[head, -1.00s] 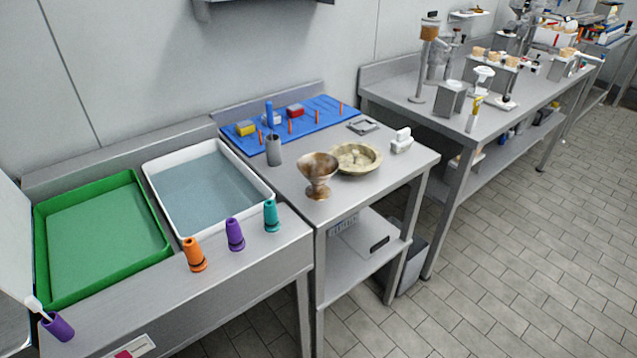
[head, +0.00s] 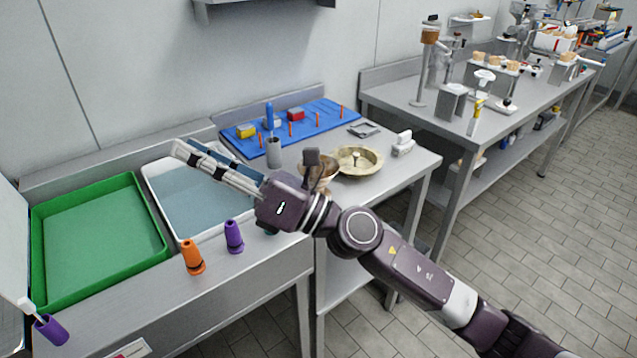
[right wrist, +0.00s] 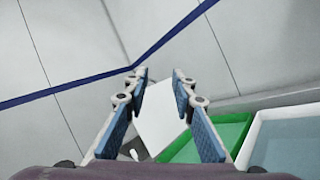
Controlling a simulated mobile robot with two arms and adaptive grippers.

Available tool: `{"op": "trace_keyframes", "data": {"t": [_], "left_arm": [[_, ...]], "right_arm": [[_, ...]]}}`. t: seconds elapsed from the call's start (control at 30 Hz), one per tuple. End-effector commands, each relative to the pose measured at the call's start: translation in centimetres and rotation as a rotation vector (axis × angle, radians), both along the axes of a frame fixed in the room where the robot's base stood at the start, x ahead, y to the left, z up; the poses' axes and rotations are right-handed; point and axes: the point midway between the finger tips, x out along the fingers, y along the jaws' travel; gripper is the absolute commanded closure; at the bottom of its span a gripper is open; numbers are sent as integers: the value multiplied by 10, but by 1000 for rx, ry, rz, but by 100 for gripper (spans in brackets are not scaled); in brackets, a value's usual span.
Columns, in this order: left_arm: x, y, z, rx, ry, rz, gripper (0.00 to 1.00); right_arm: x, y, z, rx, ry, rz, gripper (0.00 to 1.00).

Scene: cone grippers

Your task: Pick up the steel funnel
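I cannot pick out a steel funnel with certainty. A brown, funnel-shaped goblet (head: 329,183) stands on the middle table, partly hidden behind my right wrist. A small white funnel-like piece (head: 485,75) sits on a stand on the far table; its material is unclear. My right gripper (head: 184,146) reaches left over the white basin, above the sink bench. In the right wrist view its fingers (right wrist: 160,75) are apart with nothing between them, and they point toward the wall. My left gripper is not in view.
An orange cone (head: 191,258) and a purple cone (head: 234,236) stand on the bench front; a teal one is mostly hidden by my wrist. A green tray (head: 155,215), white basin (head: 157,205), shallow bowl (head: 372,168) and blue mat (head: 335,113) are nearby.

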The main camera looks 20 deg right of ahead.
Motion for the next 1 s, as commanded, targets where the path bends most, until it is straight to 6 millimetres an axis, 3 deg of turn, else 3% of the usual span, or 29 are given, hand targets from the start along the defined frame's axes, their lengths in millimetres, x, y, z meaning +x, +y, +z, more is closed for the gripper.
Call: {"op": "trace_keyframes", "data": {"t": [0.1,0.17,0.23,0.37,0.43,0.6,0.7,0.83,1.0], "left_arm": [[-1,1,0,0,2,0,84],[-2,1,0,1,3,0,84],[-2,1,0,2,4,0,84],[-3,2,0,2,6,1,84],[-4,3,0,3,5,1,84],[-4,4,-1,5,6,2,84],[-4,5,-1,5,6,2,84],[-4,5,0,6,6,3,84],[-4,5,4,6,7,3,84]], "right_arm": [[-6,27,-26,-385,-262,69,76],[-3,29,-49,-582,-374,100,76],[7,19,-77,-818,-489,132,76],[41,-36,-123,-1260,-631,182,76],[61,-80,-137,-1482,-666,204,76],[93,-187,-141,-1896,-644,252,76],[100,-230,-135,-2036,-604,269,76],[103,-256,-133,-2117,-571,285,76],[111,-257,-148,-2128,-564,291,76]]}}
